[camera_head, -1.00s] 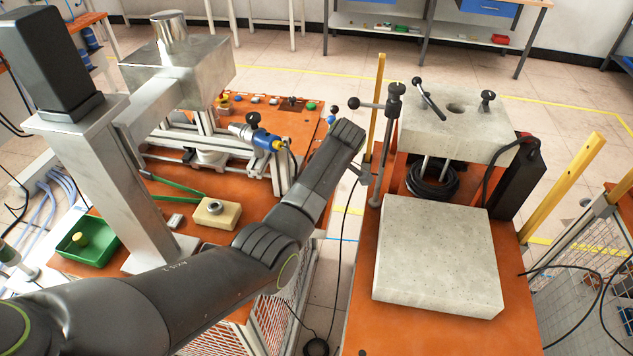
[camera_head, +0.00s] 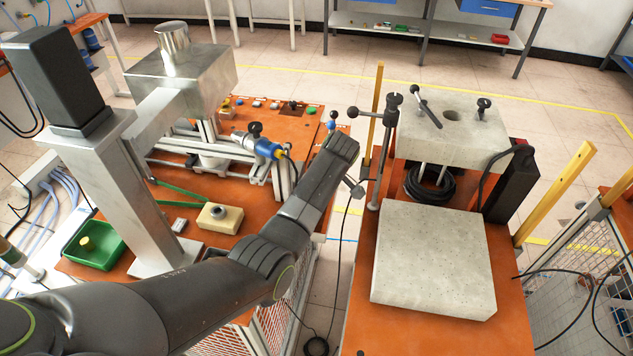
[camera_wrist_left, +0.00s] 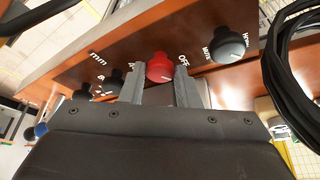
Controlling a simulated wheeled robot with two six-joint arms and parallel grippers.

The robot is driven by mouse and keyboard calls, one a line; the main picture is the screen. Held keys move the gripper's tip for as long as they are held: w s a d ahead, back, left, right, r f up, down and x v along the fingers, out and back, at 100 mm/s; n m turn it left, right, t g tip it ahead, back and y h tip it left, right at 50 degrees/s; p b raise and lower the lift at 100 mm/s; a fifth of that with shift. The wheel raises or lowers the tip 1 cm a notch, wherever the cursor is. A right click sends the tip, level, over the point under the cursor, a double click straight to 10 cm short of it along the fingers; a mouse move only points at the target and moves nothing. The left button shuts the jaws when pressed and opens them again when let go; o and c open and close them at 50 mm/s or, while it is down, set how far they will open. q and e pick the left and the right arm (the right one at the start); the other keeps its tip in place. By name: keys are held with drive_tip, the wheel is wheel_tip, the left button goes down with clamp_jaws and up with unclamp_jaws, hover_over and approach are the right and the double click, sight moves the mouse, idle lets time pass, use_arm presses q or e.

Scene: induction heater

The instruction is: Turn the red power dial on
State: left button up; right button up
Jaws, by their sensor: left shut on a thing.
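The red power dial (camera_wrist_left: 159,68) is on the orange-brown panel in the left wrist view, next to white lettering that includes "OFF". My left gripper (camera_wrist_left: 160,80) is shut on it, with one grey finger on each side. The dial's pointer mark is too small to read. My right gripper is in neither view.
A coiled black cable (camera_wrist_left: 292,65) hangs at the right. Two concrete-like blocks, the nearer one (camera_head: 435,255), stand on the orange bench (camera_head: 430,335).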

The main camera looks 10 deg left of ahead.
use_arm(q)
drive_tip(key=m+p, duration=0.1)
drive_tip(key=m+t+p, duration=0.1)
drive_tip(key=m+p, duration=0.1)
drive_tip(key=m+h+p, duration=0.1)
drive_tip(key=p, duration=0.1)
drive_tip(key=shift+s+a+r+m, duration=0.1)
drive_tip(key=shift+a+r+m, duration=0.05)
drive_tip(key=shift+r+m, duration=0.15)
drive_tip(key=shift+a+f+m+t+h+p, duration=0.15)
drive_tip(key=shift+m+t+h+p, duration=0.45)
drive_tip(key=shift+m+p, duration=0.95)
drive_tip(key=shift+m, duration=0.35)
drive_tip(key=o, duration=1)
drive_tip(key=shift+f, duration=0.1)
drive_tip(key=shift+c, duration=0.2)
drive_tip(key=shift+s, duration=0.1)
drive_tip(key=a+b+v, duration=0.1)
drive_tip(key=v, duration=0.6)
drive_tip(key=shift+d+r, duration=0.25)
drive_tip(key=shift+d, duration=0.25)
